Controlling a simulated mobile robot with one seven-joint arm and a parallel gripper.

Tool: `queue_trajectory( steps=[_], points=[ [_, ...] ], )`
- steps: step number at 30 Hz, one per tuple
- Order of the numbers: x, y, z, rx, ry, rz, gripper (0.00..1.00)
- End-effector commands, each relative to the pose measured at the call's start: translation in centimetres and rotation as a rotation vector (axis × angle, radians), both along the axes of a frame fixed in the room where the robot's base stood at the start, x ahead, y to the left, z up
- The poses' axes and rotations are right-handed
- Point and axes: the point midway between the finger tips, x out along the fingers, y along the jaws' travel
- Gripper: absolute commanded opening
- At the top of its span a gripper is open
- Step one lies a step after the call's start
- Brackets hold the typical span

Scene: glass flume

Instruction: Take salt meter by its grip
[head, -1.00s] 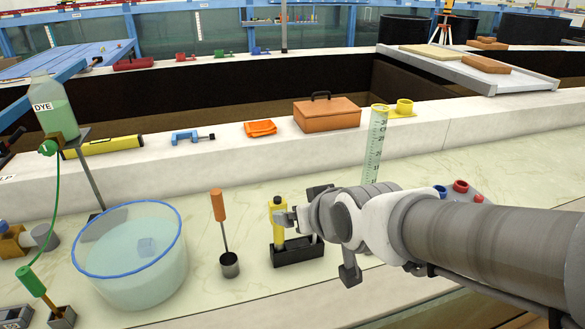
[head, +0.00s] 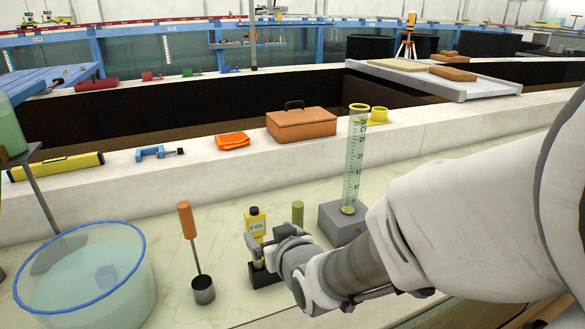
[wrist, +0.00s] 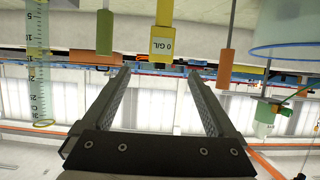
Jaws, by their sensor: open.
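The salt meter (head: 255,220) is a yellow upright device with a black top and a "0 G/L" display. It stands in a black holder (head: 264,276) on the pale counter. My gripper (head: 262,246) is open at the meter's lower part and hides some of it and of the holder. In the wrist view, which is upside down, the meter (wrist: 163,38) appears between the two spread fingers (wrist: 160,80), near their tips. I cannot tell how far the fingers reach around it.
An orange-handled ladle (head: 187,222) and a blue-rimmed water bowl (head: 140,290) stand left of the meter. A green-handled item (head: 298,213) is close on the right. A measuring cylinder (head: 354,165) stands on a grey block (head: 340,222) further right.

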Motion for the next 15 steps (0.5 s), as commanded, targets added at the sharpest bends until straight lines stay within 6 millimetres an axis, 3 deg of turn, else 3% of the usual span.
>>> queue_trajectory(
  steps=[15],
  points=[
    [6.7, 3.2, -3.2, -0.001, 0.001, -0.001, 0.93]
  ],
)
